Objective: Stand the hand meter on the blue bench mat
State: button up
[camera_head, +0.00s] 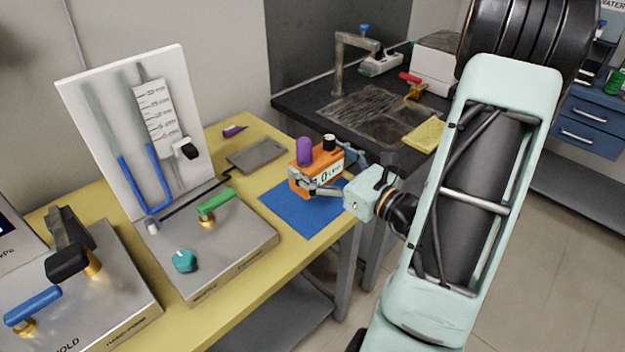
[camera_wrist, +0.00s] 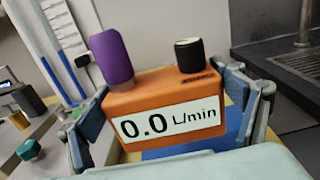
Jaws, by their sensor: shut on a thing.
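The hand meter (camera_head: 304,181) is an orange box with a purple knob and a black knob on top and a display reading 0.0 L/min. My gripper (camera_head: 333,174) is shut on it, one finger at each side. In the wrist view the meter (camera_wrist: 155,97) sits upright, slightly tilted in the picture, between the fingers of my gripper (camera_wrist: 168,115). The blue bench mat (camera_head: 301,217) lies on the yellow bench, below and around the meter in the head view. A strip of the mat (camera_wrist: 180,150) shows under the meter. I cannot tell whether the meter's base touches the mat.
A metal box with a green-handled valve (camera_head: 215,204) and a teal knob (camera_head: 184,261) stands left of the mat. A grey tray (camera_head: 257,155) lies behind it. The white manometer board (camera_head: 95,130) stands further left. A dark sink counter (camera_head: 300,98) with a yellow sponge (camera_head: 425,134) is behind.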

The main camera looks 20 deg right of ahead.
jog(key=w+f+b, duration=0.1)
jog(key=f+b, duration=0.1)
jog(key=f, duration=0.1)
jog(key=w+d+f+b, duration=0.1)
jog(key=w+f+b, duration=0.1)
jog(key=f, duration=0.1)
jog(key=w+f+b, duration=0.2)
jog(key=f+b, duration=0.1)
jog(key=shift+d, duration=0.2)
jog(key=shift+f, duration=0.2)
jog(key=o, duration=1.4)
jog(key=shift+r, duration=0.2)
jog(key=p+v, duration=0.1)
jog(key=v, duration=1.1)
